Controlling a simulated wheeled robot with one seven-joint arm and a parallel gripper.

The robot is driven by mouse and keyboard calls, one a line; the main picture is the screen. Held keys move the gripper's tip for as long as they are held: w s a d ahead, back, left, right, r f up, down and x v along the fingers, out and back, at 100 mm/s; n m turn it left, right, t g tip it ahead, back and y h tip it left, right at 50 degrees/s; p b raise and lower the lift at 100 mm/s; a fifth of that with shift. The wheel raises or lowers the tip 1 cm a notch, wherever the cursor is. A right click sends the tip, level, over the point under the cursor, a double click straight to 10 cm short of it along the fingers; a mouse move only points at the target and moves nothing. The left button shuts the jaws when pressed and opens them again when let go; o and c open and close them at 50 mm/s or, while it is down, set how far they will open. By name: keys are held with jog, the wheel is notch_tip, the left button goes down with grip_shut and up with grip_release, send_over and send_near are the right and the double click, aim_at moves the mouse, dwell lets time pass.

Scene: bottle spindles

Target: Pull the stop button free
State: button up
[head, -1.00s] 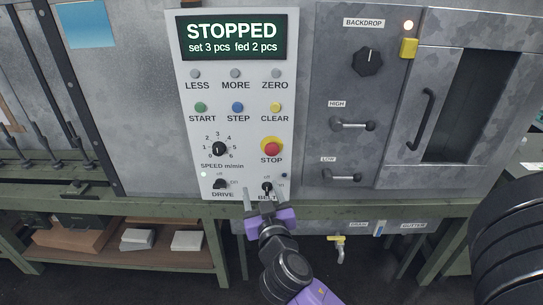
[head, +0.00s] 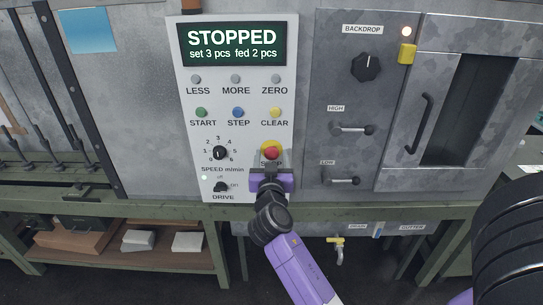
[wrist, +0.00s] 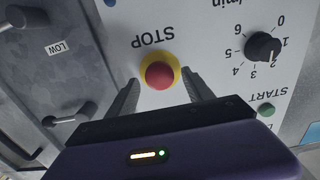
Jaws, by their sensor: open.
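The stop button is a red mushroom knob (head: 271,152) on a yellow round base, low on the right of the white control panel (head: 186,130). In the wrist view the stop button (wrist: 159,75) sits between and a little beyond the two dark fingers, with the STOP label beside it. My gripper (head: 271,163) is just in front of the button, with purple body below it in the head view. In the wrist view my gripper (wrist: 160,92) is open, its fingers on either side of the button, and I cannot tell whether they touch it. The belt switch is hidden behind my gripper.
The display (head: 232,43) reads STOPPED, set 3 pcs, fed 2 pcs. The speed dial (head: 220,153) and drive switch (head: 221,187) are left of the button. HIGH (head: 351,129) and LOW (head: 342,181) handles stick out at the right. A green bench edge (head: 150,205) runs below.

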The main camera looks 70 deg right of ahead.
jog(key=shift+c, duration=0.4)
grip_shut()
jog(key=shift+s+a+f+b, duration=0.1)
jog(key=shift+s+a+b, duration=0.1)
jog(key=shift+a+b, duration=0.55)
jog(key=shift+d, duration=0.25)
